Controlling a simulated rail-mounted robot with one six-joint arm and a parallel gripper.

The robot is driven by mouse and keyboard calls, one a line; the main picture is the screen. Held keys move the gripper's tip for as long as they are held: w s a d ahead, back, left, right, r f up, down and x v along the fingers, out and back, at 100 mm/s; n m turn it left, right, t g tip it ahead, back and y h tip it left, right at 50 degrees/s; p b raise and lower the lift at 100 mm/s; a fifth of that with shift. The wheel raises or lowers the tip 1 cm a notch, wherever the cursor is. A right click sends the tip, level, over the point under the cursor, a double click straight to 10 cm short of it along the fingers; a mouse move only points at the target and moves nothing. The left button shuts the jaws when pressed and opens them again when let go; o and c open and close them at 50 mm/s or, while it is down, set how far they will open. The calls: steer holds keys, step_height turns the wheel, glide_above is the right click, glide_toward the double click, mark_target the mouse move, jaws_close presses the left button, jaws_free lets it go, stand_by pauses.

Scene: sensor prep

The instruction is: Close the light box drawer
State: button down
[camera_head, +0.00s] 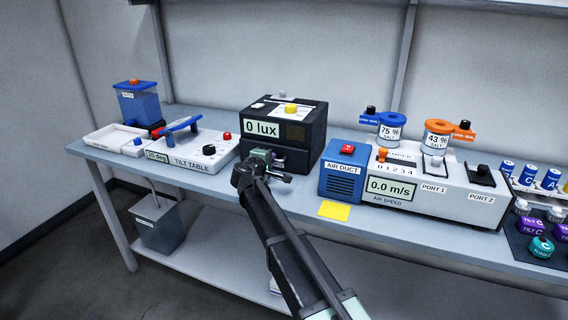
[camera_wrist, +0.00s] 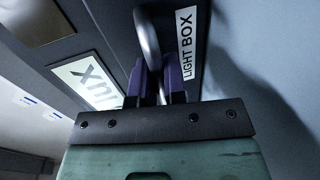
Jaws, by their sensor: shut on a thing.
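The light box (camera_head: 284,128) is a black box on the bench with a "0 lux" display and a yellow knob on top. Its drawer front (camera_wrist: 222,50), labelled LIGHT BOX, shows in the wrist view with a metal bar handle (camera_wrist: 146,40). My gripper (camera_head: 270,165) is at the lower front of the light box. In the wrist view my gripper (camera_wrist: 160,82) has its dark purple fingers shut on the handle, one on each side. In the head view my gripper hides much of the drawer, so I cannot tell how far it stands out.
The tilt table (camera_head: 185,147) stands to the left and the blue air duct (camera_head: 342,178) close to the right. A yellow note (camera_head: 334,211) lies at the bench's front edge. The bench top (camera_head: 300,205) just before the box is narrow.

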steer(key=shift+w+r, duration=0.1)
steer(key=shift+w, duration=0.1)
steer(key=c, duration=1.2)
jaws_free()
steer(key=p+v, duration=0.2)
steer(key=v, duration=0.8)
steer(key=shift+s+a, duration=0.1)
steer(key=shift+s, duration=0.3)
